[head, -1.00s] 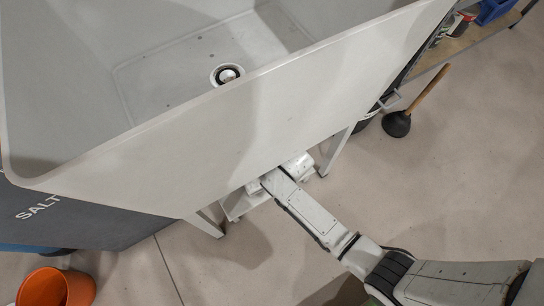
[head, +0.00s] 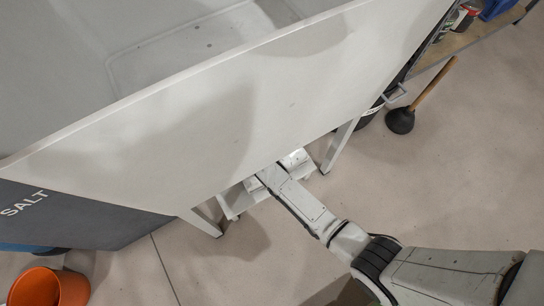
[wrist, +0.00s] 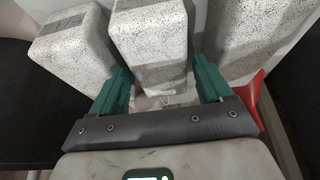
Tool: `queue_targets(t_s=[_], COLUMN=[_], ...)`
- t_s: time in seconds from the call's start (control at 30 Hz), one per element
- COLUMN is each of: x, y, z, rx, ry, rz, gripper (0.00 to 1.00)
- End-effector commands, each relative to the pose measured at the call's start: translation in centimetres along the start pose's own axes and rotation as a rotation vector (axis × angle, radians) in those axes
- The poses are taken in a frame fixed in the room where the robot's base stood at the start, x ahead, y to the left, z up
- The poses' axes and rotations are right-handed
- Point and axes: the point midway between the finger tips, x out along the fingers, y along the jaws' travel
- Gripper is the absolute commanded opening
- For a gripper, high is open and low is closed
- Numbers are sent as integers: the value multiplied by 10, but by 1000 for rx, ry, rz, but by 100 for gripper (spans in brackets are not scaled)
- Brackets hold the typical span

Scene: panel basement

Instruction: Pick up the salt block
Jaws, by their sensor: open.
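Speckled white salt blocks show close up in the wrist view. One block (wrist: 150,45) stands in the middle, directly ahead of my gripper. Another block (wrist: 72,52) is to its left, and a further speckled surface (wrist: 245,40) is to its right. The blocks have grey patches on their faces. My gripper (wrist: 161,78) is open, its teal fingers on either side of the lower part of the middle block. I cannot tell whether they touch it. In the head view my arm reaches under the sink, which hides my gripper and the blocks.
The big grey sink (head: 215,125) overhangs my arm, with a leg (head: 338,146) to its right. A dark panel marked SALT (head: 70,215) is at left, above an orange bucket (head: 48,288). A plunger (head: 402,120) stands at right. A red object (wrist: 252,98) is beside the right finger.

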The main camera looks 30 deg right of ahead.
Motion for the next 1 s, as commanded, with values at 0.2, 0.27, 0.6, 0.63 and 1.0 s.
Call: queue_targets(t_s=[0.2, 0.27, 0.6, 0.63, 1.0], x=[3, 4, 4, 4, 4], y=[0, 0, 0, 0, 0], z=[1, 1, 2, 2, 2], rx=[0, 0, 0, 0, 0], ry=[1, 1, 0, 0, 0], rz=[0, 0, 0, 0, 0], gripper=[79, 79, 78, 75, 39])
